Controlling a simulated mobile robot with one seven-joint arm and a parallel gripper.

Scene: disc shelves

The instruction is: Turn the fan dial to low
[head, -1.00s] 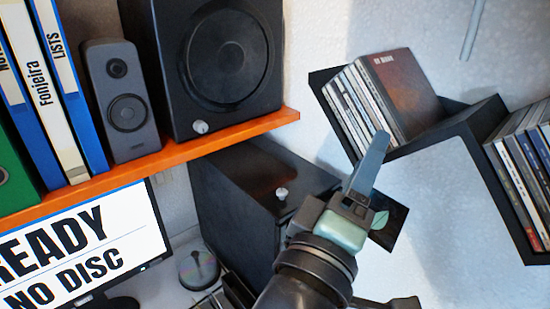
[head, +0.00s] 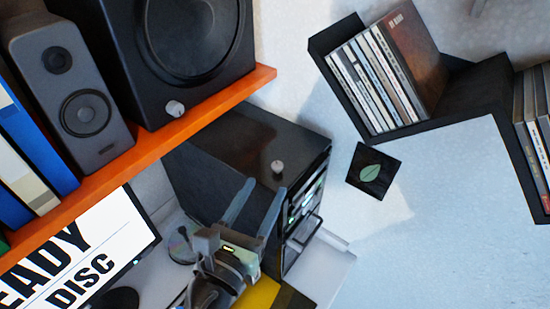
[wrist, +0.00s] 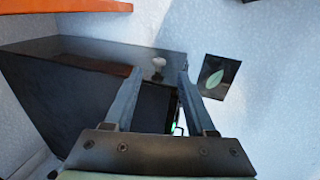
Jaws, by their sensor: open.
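A small silver dial (head: 277,167) stands on top of the black computer case (head: 215,160). It also shows in the wrist view (wrist: 158,66), just beyond and between my fingertips. Another silver knob (head: 175,108) sits on the lower front of the big black speaker. No low marking can be read by either. My gripper (head: 264,188) is open and empty, its fingers pointing toward the dial on the case. In the head view its tips are just below that dial; they look apart from it. In the wrist view my gripper (wrist: 160,76) shows both fingers spread.
The orange shelf (head: 150,147) with speakers and binders overhangs the case at upper left. A monitor (head: 85,255) is at lower left. A black wall shelf (head: 440,125) with discs is at right. A dark leaf plaque (head: 375,171) hangs beside the case.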

